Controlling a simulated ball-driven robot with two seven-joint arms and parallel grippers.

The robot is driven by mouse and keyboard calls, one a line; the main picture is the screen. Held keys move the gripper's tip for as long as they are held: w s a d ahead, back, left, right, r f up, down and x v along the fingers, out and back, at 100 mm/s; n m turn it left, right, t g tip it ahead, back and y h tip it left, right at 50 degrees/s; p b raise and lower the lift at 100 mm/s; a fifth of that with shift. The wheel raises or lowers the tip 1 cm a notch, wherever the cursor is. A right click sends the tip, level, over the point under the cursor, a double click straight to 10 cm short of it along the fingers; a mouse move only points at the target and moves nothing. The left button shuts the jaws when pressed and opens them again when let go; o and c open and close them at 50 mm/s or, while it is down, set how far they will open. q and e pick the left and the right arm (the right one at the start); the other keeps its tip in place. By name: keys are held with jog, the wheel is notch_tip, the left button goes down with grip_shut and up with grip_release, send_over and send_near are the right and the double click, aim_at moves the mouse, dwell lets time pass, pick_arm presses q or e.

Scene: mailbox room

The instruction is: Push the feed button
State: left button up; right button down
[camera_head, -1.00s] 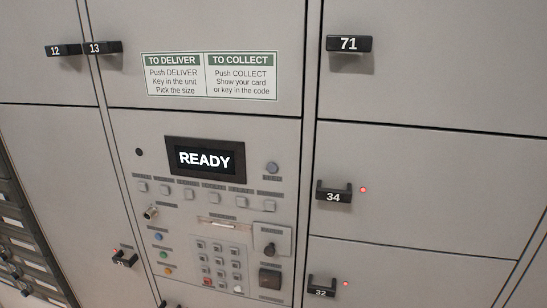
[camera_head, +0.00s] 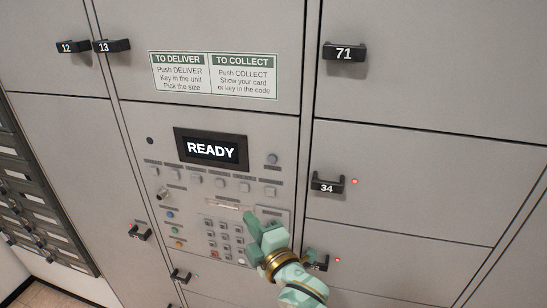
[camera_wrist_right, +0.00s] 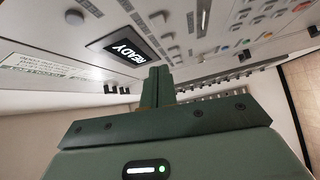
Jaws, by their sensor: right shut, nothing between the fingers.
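The control panel (camera_head: 160,148) has a lit display reading READY (camera_head: 211,149). A row of small square buttons (camera_head: 220,184) runs below it, and a round button (camera_head: 272,158) sits at its right. Blue, green and orange buttons (camera_head: 175,229) stand at the lower left, beside a keypad (camera_head: 222,237). The labels are too small to read, so I cannot tell which button is feed. My right gripper (camera_head: 250,216) is shut and empty, in front of the panel's lower right, hiding part of it. In the right wrist view its fingers (camera_wrist_right: 158,76) point toward the panel. My left gripper is out of view.
Locker doors surround the panel, with protruding handles numbered 34 (camera_head: 327,183) and 71 (camera_head: 344,52) at the right. Handles 12 and 13 (camera_head: 112,46) are at upper left. An instruction sign (camera_head: 213,75) is above the display. Dark mail slots (camera_head: 40,210) stand at far left.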

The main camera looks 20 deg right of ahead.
aim_at(272, 158)
notch_tip(272, 158, up, 9)
jog(key=s+d+n+t, duration=0.1)
jog(key=s+n+t, duration=0.1)
jog(key=n, duration=0.6)
jog(key=shift+s, duration=0.25)
jog(key=shift+d, duration=0.2)
jog(key=shift+w+d+b, duration=0.15)
jog(key=shift+w+d, duration=0.65)
jog(key=shift+w, duration=0.4)
jog(key=shift+w+d+b, duration=0.2)
jog(key=shift+w+d, duration=0.6)
jog(key=shift+w, duration=0.45)
jog(key=shift+w+d+b, duration=0.15)
jog(key=shift+w+d, duration=0.65)
jog(key=shift+w, duration=0.4)
jog(key=shift+r, duration=0.1)
jog(key=shift+w+d, duration=0.25)
jog(key=shift+w, duration=0.1)
